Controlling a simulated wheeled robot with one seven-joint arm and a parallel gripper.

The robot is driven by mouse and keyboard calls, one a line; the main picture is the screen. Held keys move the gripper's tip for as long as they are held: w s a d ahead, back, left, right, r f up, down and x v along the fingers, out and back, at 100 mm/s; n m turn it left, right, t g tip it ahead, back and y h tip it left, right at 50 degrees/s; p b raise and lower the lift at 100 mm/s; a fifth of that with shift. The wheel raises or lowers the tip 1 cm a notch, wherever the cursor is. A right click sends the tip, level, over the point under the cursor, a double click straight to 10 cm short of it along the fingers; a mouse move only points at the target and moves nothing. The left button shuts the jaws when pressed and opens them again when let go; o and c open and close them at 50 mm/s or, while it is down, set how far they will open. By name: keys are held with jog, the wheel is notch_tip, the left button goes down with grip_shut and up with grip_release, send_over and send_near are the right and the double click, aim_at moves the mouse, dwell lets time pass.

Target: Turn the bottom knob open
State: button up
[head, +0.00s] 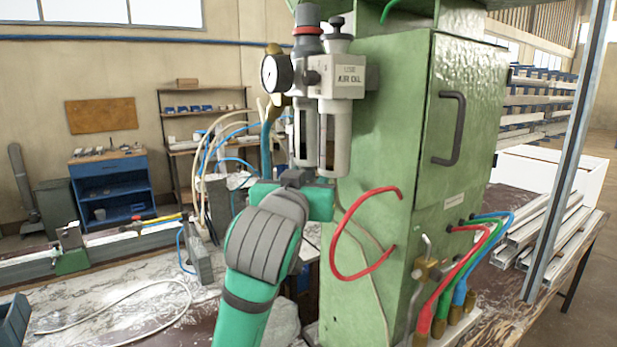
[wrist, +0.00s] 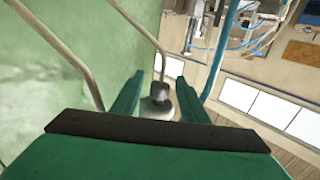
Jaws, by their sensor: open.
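The air unit (head: 326,80) on the green cabinet has a round gauge (head: 276,73), a label reading "AIR OIL", upper knobs and two hanging pale bowls (head: 337,135). My gripper (wrist: 159,76) points up at the unit's underside, just below the left bowl in the head view. In the wrist view its two green fingers are spread apart. A small dark knob (wrist: 160,88) with a grey round part beside it shows between the fingers. I cannot tell whether the fingers touch it.
The green cabinet (head: 388,215) stands close on the right. A red hose (head: 335,240) loops out from it near my arm. Pale and blue hoses (head: 207,165) rise on the left. A brass valve (head: 424,272) sits low right. A bench (head: 130,295) lies left.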

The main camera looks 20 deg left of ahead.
grip_shut()
jog(key=shift+h, duration=0.3)
jog(key=m+h, duration=0.3)
jog(key=h, duration=0.2)
jog(key=shift+m, duration=0.4)
jog(key=m+g+h, duration=0.1)
jog(key=m+h, duration=0.1)
jog(key=h, duration=0.1)
jog(key=m+g+h, duration=0.2)
jog(key=h, duration=0.2)
jog(key=shift+m, duration=0.3)
jog(key=m+g+h, duration=0.5)
jog(key=shift+w+g, duration=0.1)
jog(key=shift+g, duration=0.3)
jog(key=shift+m+g+h, duration=0.8)
jog(key=shift+m+g, duration=0.2)
jog(key=shift+g, duration=0.4)
jog(key=shift+f, duration=0.1)
